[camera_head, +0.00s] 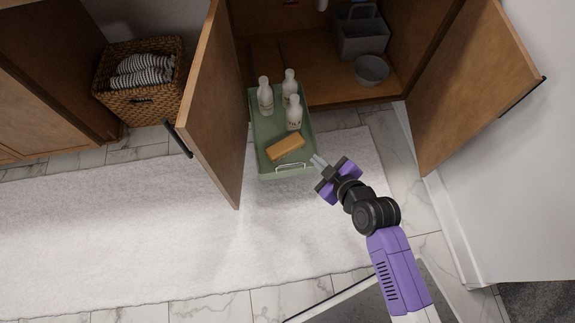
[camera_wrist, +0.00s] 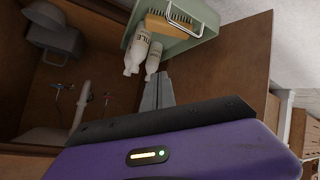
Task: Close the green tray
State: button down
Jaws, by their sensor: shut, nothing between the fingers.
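The green tray (camera_head: 267,163) is pulled out of the open wooden cabinet and juts over the white rug. It carries white bottles (camera_head: 265,97) and a tan brush (camera_head: 286,147), and has a pale wire handle (camera_head: 291,168) at its front. My gripper (camera_head: 318,161) is shut and empty, just right of the tray's front right corner. In the wrist view its fingers (camera_wrist: 158,90) point toward the tray. I cannot tell whether they touch it.
The left cabinet door (camera_head: 212,110) stands open close beside the tray. The right door (camera_head: 475,85) is open too. A grey caddy (camera_head: 361,38) and grey bowl (camera_head: 371,70) sit inside the cabinet. A wicker basket (camera_head: 138,103) is at left. The rug (camera_head: 130,235) is clear.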

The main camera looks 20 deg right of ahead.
jog(key=s+a+f+n+g+y, duration=0.3)
jog(key=a+f+n+g, duration=0.15)
jog(key=f+n, duration=0.25)
jog(key=w+a+f+b, duration=0.2)
jog(key=w+f+b, duration=0.4)
jog(key=w, duration=0.3)
jog(key=shift+w+f+t, duration=0.2)
jog(key=shift+f+t, duration=0.15)
jog(key=shift+f, duration=0.2)
